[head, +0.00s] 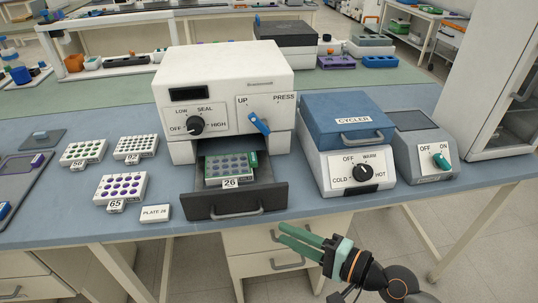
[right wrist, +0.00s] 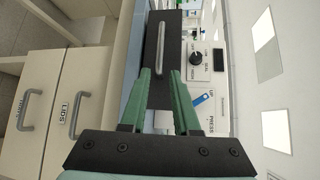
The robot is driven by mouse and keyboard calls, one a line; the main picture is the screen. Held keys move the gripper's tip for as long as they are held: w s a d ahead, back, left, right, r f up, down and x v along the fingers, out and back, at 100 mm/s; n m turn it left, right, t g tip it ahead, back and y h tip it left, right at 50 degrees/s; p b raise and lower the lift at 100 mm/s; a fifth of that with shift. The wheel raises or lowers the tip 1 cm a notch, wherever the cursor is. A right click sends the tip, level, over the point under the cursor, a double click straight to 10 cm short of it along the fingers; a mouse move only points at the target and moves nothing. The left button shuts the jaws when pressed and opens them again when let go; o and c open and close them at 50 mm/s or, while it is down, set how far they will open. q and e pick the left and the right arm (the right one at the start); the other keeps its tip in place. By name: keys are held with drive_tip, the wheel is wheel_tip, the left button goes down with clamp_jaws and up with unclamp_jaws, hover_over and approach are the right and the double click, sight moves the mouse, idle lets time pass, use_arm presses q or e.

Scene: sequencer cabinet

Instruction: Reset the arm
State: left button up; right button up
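My right gripper (head: 284,234) is in front of the bench, below the sealer's open drawer (head: 235,205). Its two green fingers are apart with nothing between them, as the right wrist view also shows (right wrist: 160,72). In that view the drawer front with its pale handle (right wrist: 160,50) lies beyond the fingertips, and I see no contact. The white sealer (head: 225,85) has a dial and a blue lever (head: 260,124). The plate labelled 26 (head: 230,168) sits in the drawer. My left gripper is not in view.
The blue-lidded cycler (head: 348,140) and a grey switch box (head: 425,150) stand right of the sealer. Several plates, including plate 65 (head: 121,188), lie to the left. Bench drawers (head: 262,240) are below, near my right gripper. The floor in front is clear.

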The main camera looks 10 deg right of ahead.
drive_tip(key=s+d+f+n+h, duration=0.2)
drive_tip(key=s+f+n+h, duration=0.1)
drive_tip(key=f, duration=0.4)
drive_tip(key=s+d+f+n+g+h+p, duration=0.1)
drive_tip(key=s+d+f+n+h, duration=0.1)
drive_tip(key=s+f+n, duration=0.3)
drive_tip(key=s+d+f+n+g+h, duration=0.1)
drive_tip(key=s+f+n+h, duration=0.3)
drive_tip(key=f, duration=0.5)
drive_tip(key=shift+s+d+f+n, duration=0.35)
drive_tip(key=shift+d+n, duration=0.05)
drive_tip(key=shift+d, duration=0.15)
idle(0.6)
